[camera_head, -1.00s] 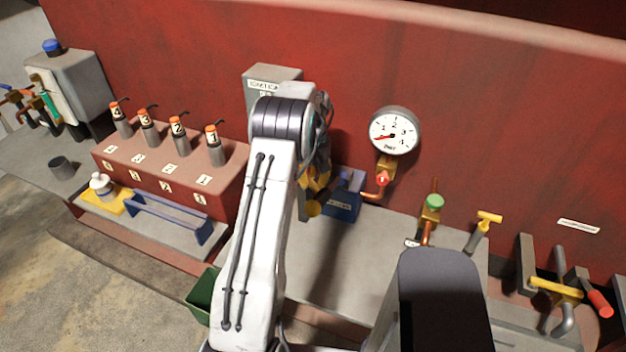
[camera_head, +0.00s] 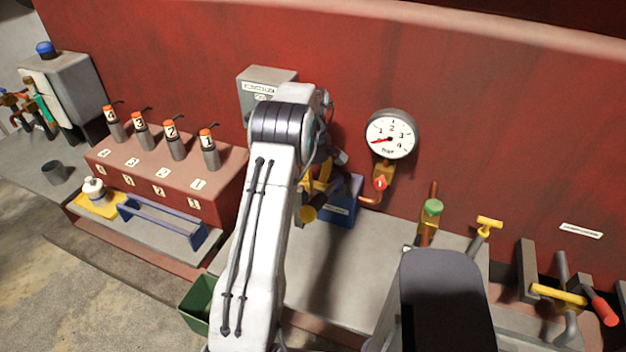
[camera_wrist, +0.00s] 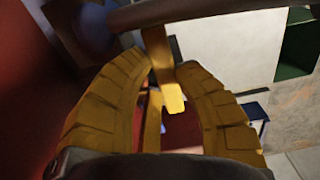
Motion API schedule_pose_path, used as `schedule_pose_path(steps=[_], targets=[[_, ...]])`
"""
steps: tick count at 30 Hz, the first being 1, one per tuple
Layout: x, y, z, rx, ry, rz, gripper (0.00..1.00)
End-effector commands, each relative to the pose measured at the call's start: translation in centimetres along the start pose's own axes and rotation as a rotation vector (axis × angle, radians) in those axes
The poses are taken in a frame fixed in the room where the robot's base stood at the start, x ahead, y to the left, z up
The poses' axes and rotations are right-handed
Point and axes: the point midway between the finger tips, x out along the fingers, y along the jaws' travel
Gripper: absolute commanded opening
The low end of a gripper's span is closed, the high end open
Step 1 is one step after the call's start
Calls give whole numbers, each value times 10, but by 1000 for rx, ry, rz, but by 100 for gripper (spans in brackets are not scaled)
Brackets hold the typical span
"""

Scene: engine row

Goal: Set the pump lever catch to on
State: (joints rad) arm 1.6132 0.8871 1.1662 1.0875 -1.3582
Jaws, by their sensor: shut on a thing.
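My gripper (camera_head: 314,190) is partly hidden behind my own arm in the head view, in front of the red wall and beside a blue box (camera_head: 340,212). In the wrist view its two yellow fingers (camera_wrist: 162,64) close in on a narrow yellow tab (camera_wrist: 174,98) that hangs below a dark bar (camera_wrist: 190,10). The tab lies between the fingertips. I cannot tell for sure whether this tab is the pump lever catch, and no on mark for it is readable.
A round gauge (camera_head: 391,134) and a red-tagged valve (camera_head: 380,183) are right of my gripper. A green-capped valve (camera_head: 432,207), a yellow T-handle (camera_head: 489,222) and a red-handled lever (camera_head: 604,309) stand farther right. A green bin (camera_head: 194,302) is at lower left.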

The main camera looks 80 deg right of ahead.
Motion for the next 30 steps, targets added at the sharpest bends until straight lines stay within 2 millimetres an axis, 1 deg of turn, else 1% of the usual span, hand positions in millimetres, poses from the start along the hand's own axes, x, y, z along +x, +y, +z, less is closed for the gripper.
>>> schedule_pose_path(steps=[16, 17, 18, 21, 30], targets=[[2, 0, 0, -30, -1, -3, 0], [2, 0, 0, -30, -1, -3, 30], [2, 0, 0, -30, -1, -3, 33], [1, 0, 0, -29, -1, -3, 42], [-1, 1, 0, -27, 0, 0, 42]])
